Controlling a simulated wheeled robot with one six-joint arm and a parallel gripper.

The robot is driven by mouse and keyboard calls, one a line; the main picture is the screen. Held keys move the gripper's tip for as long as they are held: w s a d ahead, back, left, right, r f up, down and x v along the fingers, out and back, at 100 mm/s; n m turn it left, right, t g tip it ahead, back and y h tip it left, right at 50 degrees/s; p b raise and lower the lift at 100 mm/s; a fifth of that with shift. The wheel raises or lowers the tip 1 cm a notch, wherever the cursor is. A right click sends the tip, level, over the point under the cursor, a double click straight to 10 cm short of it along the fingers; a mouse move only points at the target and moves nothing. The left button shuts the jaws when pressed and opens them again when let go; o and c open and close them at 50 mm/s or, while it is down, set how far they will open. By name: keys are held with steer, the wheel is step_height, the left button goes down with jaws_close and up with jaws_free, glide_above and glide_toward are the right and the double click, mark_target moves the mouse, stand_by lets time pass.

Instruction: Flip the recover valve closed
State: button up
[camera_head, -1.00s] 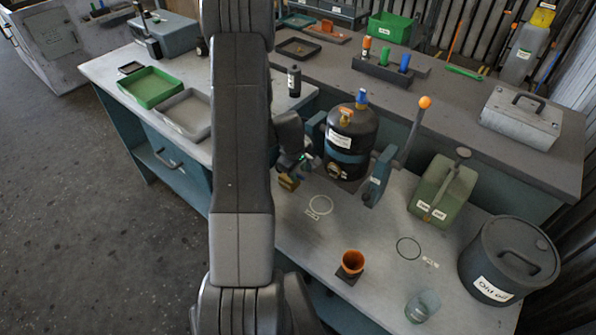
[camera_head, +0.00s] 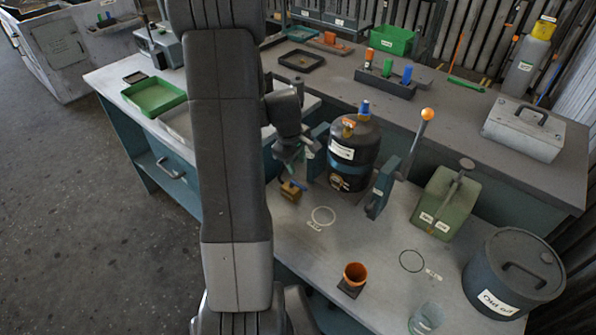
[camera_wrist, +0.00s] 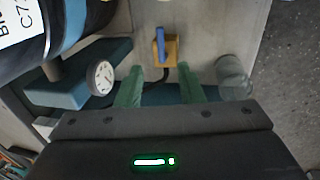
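A small brass valve block (camera_head: 290,191) with a blue lever handle sits on the bench, left of the black tank (camera_head: 353,150). In the wrist view the valve (camera_wrist: 172,50) lies ahead of the fingers, its blue lever (camera_wrist: 160,45) pointing along the picture's vertical. No label on it is readable. My gripper (camera_wrist: 160,88) is open, with green fingertips apart and nothing between them. The valve sits beyond the tips, roughly in line with the gap. In the head view my gripper (camera_head: 295,158) hangs just above the valve, partly hidden by my arm.
In the wrist view a round gauge (camera_wrist: 100,77) on a teal part is close left of the fingers. A clear jar (camera_wrist: 233,75) is close right. In the head view an orange-knobbed lever (camera_head: 427,115) and an orange cup (camera_head: 355,273) stand right of the valve.

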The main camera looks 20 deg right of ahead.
mark_target(301, 186)
steer(key=shift+s+a+r, duration=0.1)
steer(key=shift+a+r, duration=0.05)
steer(key=shift+r, duration=0.55)
steer(key=shift+a+r, duration=0.1)
steer(key=shift+r, duration=0.6)
steer(key=f, duration=0.4)
steer(key=w+d+f, duration=0.1)
steer(key=f, duration=0.4)
steer(key=d+f, duration=0.1)
steer(key=f, duration=0.3)
steer(key=shift+w+d+f, duration=0.15)
steer(key=shift+f, duration=0.2)
